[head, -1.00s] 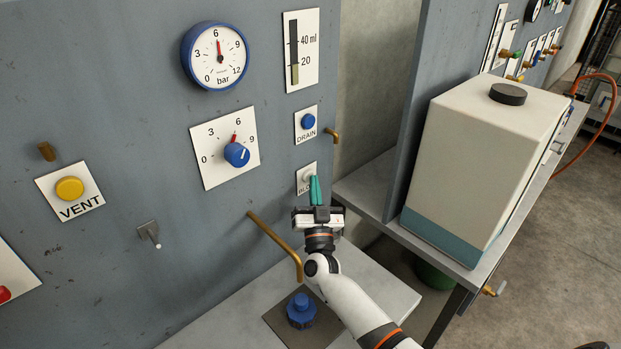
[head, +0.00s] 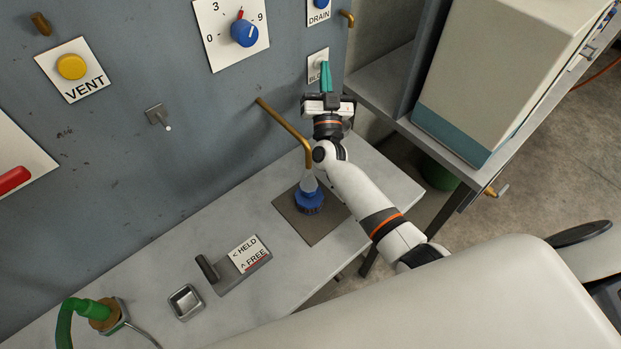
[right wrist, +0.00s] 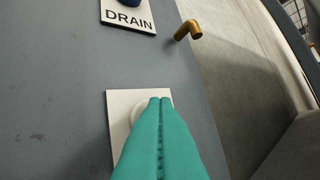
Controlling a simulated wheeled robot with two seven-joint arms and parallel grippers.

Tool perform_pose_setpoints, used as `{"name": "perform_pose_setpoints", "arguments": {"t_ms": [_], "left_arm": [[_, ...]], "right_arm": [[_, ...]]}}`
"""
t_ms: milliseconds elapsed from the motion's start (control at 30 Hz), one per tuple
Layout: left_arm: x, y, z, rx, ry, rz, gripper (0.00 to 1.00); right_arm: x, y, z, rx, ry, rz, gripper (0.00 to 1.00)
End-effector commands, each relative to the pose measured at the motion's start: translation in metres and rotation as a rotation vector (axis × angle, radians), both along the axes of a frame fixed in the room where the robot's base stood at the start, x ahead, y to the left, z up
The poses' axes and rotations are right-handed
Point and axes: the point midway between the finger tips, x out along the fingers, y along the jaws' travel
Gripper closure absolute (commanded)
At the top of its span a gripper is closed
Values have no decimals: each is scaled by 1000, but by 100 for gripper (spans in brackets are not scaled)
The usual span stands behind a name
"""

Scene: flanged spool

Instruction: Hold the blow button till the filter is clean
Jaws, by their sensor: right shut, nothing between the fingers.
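The white BLOW button (head: 317,63) is on a white plate on the grey panel. My right gripper (head: 325,64) is shut and empty, its teal fingertips at the button and covering part of it. In the right wrist view the closed fingertips (right wrist: 160,100) overlap the round white button (right wrist: 135,112) and seem to touch it. A blue ribbed piece (head: 309,200), apparently the filter, stands on a dark square mat under the brass pipe (head: 287,124). A pale whitish jet spreads from the pipe's end onto it. How clean it is cannot be told. My left gripper is out of view.
The DRAIN button (head: 319,4) is above BLOW, with a short brass pipe (head: 347,18) beside it. A blue knob (head: 244,33) and yellow VENT button (head: 71,67) are further left. The bench holds a HELD/FREE lever plate (head: 247,256), a small metal tray (head: 186,302) and a green hose (head: 85,309).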

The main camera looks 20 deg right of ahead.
Motion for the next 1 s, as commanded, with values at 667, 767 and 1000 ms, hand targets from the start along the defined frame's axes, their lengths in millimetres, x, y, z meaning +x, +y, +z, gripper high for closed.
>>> {"name": "perform_pose_setpoints", "arguments": {"t_ms": [667, 767, 1000], "left_arm": [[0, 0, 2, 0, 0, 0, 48], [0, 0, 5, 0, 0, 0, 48], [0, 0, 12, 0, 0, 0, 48]], "right_arm": [[-2, 0, 0, 0, 2, 1, 100], [-6, -1, 0, -1, 3, 1, 100], [-17, -6, 0, 0, 1, 0, 100]]}}
